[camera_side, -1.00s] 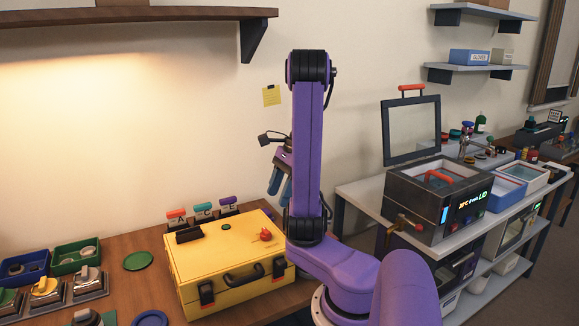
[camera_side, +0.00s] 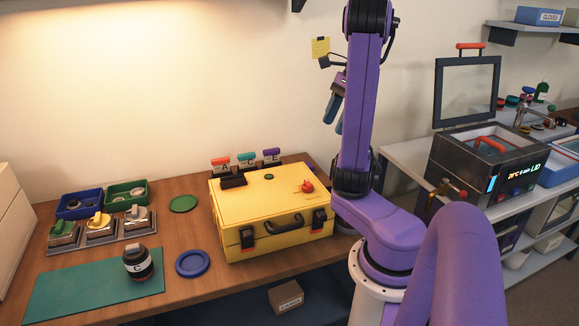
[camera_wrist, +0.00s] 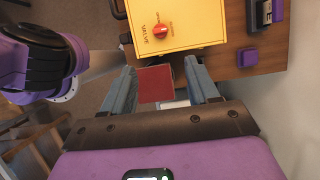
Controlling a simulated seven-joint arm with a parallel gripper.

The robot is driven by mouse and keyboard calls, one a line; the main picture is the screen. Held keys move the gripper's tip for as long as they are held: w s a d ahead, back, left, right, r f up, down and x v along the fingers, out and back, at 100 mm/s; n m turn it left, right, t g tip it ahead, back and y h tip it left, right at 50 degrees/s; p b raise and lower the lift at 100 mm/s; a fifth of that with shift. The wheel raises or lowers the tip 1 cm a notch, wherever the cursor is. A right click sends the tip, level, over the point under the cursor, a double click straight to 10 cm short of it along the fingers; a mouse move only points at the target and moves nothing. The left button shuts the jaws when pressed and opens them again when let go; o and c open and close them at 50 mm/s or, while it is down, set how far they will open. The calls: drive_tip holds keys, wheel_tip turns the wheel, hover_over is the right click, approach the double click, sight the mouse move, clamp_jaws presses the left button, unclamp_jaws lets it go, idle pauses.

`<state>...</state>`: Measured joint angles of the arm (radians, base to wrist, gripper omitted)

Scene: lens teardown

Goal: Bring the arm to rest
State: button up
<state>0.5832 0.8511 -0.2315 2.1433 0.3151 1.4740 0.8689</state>
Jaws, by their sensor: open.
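My gripper (camera_side: 334,108) is raised at the right of the yellow case, its blue-grey fingers pointing down and to the left. In the wrist view my gripper (camera_wrist: 163,92) has its two fingers well apart with nothing held between them. My purple arm stands folded upright, partly in front of the gripper's right side in the side view. Below and beyond the fingers, the wrist view shows a dark red square surface (camera_wrist: 155,84) at a lower level.
A closed yellow case (camera_side: 262,195) with a red valve knob (camera_side: 307,186) stands on the wooden table.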

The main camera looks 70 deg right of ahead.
drive_tip(key=w+a+f+n+g+h, duration=0.1)
drive_tip(key=w+a+f+n+g, duration=0.2)
drive_tip(key=a+n, duration=0.6)
drive_tip(key=w+a+f+n+g, duration=0.15)
drive_tip(key=w+a+n, duration=0.4)
drive_tip(key=n, duration=0.55)
drive_tip(key=s+a+f+n, duration=0.2)
drive_tip(key=s+a+n, duration=0.4)
drive_tip(key=n, duration=0.4)
drive_tip(key=s+a+f+n+t+h, duration=0.1)
drive_tip(key=s+a+f+n, duration=0.1)
drive_tip(key=s+a+n, duration=0.3)
drive_tip(key=shift+s+a+f+n+h, duration=0.25)
drive_tip(key=shift+s+a+n+h, duration=0.1)
drive_tip(key=shift+a+n, duration=1.8)
drive_tip(key=shift+d+n+t, duration=0.25)
